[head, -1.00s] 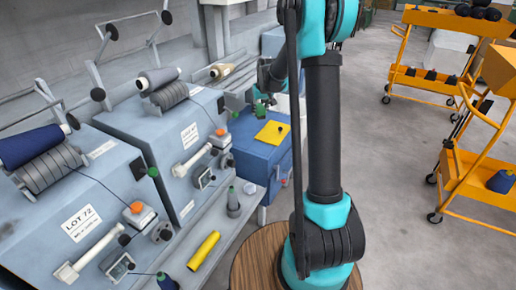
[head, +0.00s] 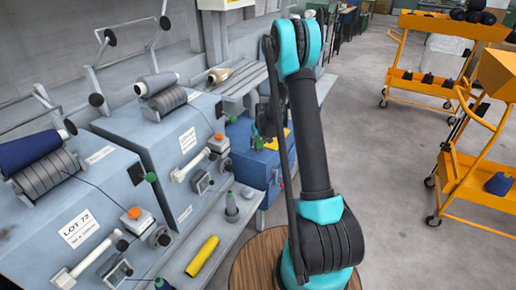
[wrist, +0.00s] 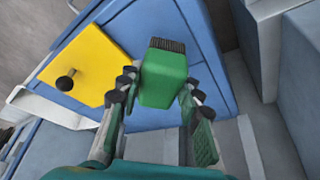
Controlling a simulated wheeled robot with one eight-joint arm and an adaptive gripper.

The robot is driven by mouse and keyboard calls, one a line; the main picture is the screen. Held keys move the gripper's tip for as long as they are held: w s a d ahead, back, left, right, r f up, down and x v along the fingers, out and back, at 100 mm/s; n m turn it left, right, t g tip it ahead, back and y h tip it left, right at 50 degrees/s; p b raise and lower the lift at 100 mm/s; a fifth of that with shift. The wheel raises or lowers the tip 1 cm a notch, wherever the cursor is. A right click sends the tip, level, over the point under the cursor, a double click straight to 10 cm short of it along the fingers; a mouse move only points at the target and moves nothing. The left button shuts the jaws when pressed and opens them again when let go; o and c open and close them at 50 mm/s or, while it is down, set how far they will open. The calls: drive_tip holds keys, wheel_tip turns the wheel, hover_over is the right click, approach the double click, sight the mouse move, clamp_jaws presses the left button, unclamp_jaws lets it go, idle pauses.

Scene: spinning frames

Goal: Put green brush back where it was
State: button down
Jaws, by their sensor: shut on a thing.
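My gripper (wrist: 160,88) is shut on the green brush (wrist: 163,78), a green block with dark bristles at its far end. In the wrist view the brush sits between the two fingers, above the blue cabinet (wrist: 205,60). I cannot tell whether it touches the cabinet top. A yellow sheet (wrist: 85,62) with a small dark knob lies on the cabinet, to the left of the brush. In the head view my gripper (head: 262,132) is over the same blue cabinet (head: 243,166), partly hidden by my arm, and the brush shows only as a small green patch.
Grey-blue winding machines (head: 75,215) with yarn cones line the left. Orange trolleys (head: 470,185) stand at the right. The floor between is clear.

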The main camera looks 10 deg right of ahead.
drive_tip(key=shift+f, duration=1.55)
drive_tip(key=shift+f, duration=0.15)
drive_tip(key=c, duration=1)
unclamp_jaws()
drive_tip(key=shift+c, duration=0.2)
drive_tip(key=a+v, duration=0.1)
drive_tip(key=v, duration=1.2)
drive_tip(key=s+d+r+m, duration=0.15)
drive_tip(key=s+r, duration=0.25)
drive_tip(key=s, duration=0.5)
drive_tip(key=s+d+r+n, duration=0.1)
drive_tip(key=s+d+r, duration=0.15)
drive_tip(key=s, duration=0.75)
drive_tip(key=s+f+m, duration=0.1)
drive_tip(key=s, duration=1.6)
drive_tip(key=shift+s+d+f+h, duration=0.15)
drive_tip(key=shift+s+h, duration=0.1)
drive_tip(key=shift+h, duration=0.15)
